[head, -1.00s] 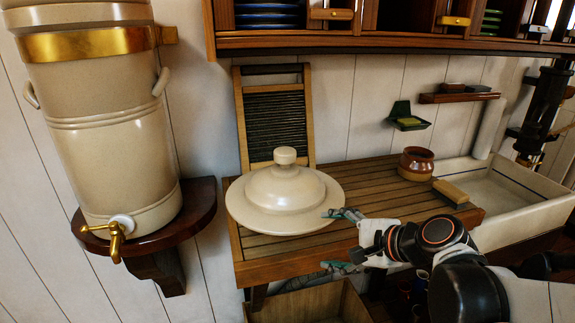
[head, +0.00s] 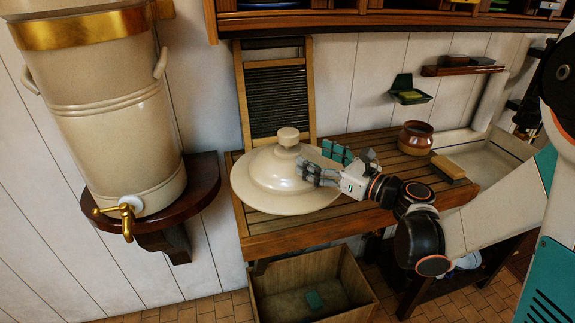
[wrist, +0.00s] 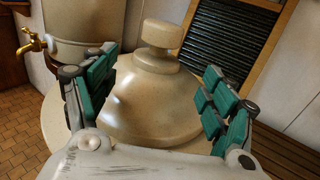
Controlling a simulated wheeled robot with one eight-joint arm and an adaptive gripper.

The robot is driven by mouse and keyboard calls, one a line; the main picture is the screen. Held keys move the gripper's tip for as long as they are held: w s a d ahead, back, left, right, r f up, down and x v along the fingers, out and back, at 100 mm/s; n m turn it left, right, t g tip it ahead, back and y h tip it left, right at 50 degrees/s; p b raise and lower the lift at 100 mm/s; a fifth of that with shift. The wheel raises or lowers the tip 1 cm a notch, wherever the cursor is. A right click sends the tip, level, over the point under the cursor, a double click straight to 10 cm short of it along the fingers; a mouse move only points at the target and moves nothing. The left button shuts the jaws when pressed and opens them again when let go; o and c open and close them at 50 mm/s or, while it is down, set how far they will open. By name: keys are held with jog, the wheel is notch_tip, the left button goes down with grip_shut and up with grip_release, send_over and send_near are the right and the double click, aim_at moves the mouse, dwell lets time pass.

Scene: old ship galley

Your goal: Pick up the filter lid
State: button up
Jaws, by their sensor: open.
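The filter lid (head: 270,192) is a cream, domed stoneware lid with a wide rim and a round knob (head: 288,137) on top. It lies knob-up on the slatted wooden drainboard. In the wrist view the lid's dome (wrist: 150,98) fills the middle, with its knob (wrist: 163,34) above. My gripper (head: 318,164) is open at the lid's right side, over the rim. In the wrist view the green-padded fingers of my gripper (wrist: 158,92) stand apart on either side of the dome, below the knob. I cannot tell whether they touch the lid.
A stoneware water filter (head: 100,110) with a brass tap stands on a wall shelf (head: 205,190) at left. A washboard (head: 275,95) leans behind the lid. A brown pot (head: 415,138) and a brush (head: 448,167) are right. A wooden crate (head: 262,300) is below; a cabinet (head: 370,22) hangs above.

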aim_at(289, 144)
jog(key=x, duration=0.9)
jog(key=shift+w+a+r+b, duration=0.1)
jog(key=shift+a+r+b, duration=0.15)
jog(key=shift+b, duration=0.05)
jog(key=shift+s+d, duration=0.1)
jog(key=shift+s, duration=0.1)
grip_shut()
